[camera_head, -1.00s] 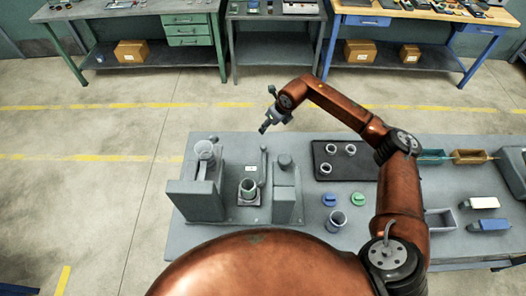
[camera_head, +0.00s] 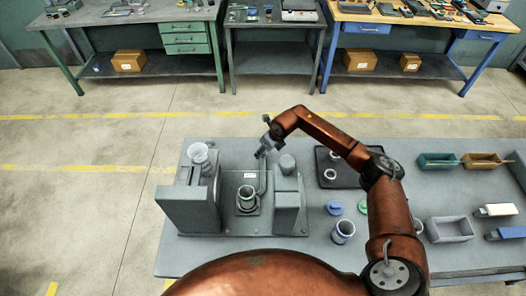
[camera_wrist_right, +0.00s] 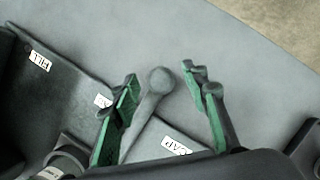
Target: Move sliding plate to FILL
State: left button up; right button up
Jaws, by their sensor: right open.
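The grey ring grinder station (camera_head: 187,212) stands at the left of the table. A grey lever with a round knob (camera_wrist_right: 158,78) stands at the back of the station. My right gripper (camera_head: 262,152) is at the lever's top. In the right wrist view its green-padded fingers (camera_wrist_right: 160,76) are open, one on each side of the knob. A FILL label (camera_wrist_right: 40,62) is at upper left there; another label is partly hidden by a finger. My left gripper is out of view.
A clear cup (camera_head: 199,153) tops the station's left tower; a grey block (camera_head: 287,207) is at its right. A dark tray (camera_head: 345,178) with rings, a blue disc (camera_head: 334,208), a loose grey cup (camera_head: 342,232) and bins (camera_head: 449,229) lie to the right, partly behind my arm.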

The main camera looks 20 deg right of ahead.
jog(key=shift+w+f, duration=0.2)
jog(key=shift+f, duration=0.3)
grip_shut()
dwell(0.4)
